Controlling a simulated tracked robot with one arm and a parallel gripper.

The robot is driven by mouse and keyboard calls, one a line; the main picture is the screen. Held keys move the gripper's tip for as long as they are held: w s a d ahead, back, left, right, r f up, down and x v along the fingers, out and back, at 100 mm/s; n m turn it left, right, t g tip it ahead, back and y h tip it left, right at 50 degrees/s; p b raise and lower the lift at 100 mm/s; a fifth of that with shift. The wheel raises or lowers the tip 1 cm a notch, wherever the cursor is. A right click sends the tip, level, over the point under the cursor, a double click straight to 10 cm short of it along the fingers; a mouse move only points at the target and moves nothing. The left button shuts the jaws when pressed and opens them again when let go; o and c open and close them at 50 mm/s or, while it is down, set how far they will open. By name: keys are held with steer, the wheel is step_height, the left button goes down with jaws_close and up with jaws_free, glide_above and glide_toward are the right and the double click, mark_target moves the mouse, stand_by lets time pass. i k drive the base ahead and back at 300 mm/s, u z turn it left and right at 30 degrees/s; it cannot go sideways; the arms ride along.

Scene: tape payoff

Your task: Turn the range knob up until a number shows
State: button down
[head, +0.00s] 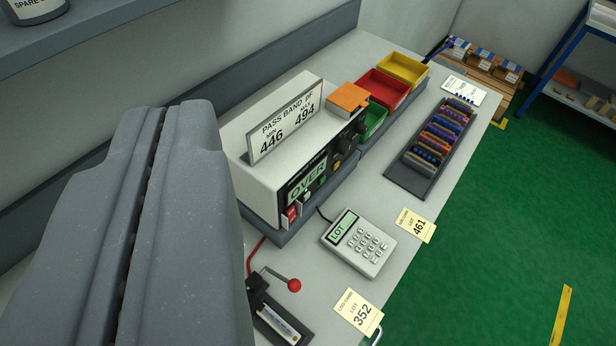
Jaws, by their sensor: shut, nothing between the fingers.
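A white meter (262,192) stands on the bench, right of my gripper. Its green display (306,181) reads "OVER", and no number shows on it. Dark knobs (347,143) sit on the far part of its front face, seen at a steep angle; I cannot tell which is the range knob or read its marks. A card (286,121) on top reads "PASS BAND pF, MIN 446, MAX 494". My gripper (172,108) is large at the left, its two grey fingers shut together and empty, apart from the knobs in the picture.
A keypad unit (360,243) showing "LOT" and a fixture with a red-balled lever (294,285) stand in front. Cards marked 461 (414,225) and 352 (357,313) lie near the bench edge. Red (385,92), yellow and green bins and a dark component tray (412,178) are beyond.

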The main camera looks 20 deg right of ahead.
mark_target(344, 148)
steer(key=u, duration=1.15)
steer(key=k, duration=1.55)
steer(key=z, duration=0.9)
steer(key=i, duration=1.05)
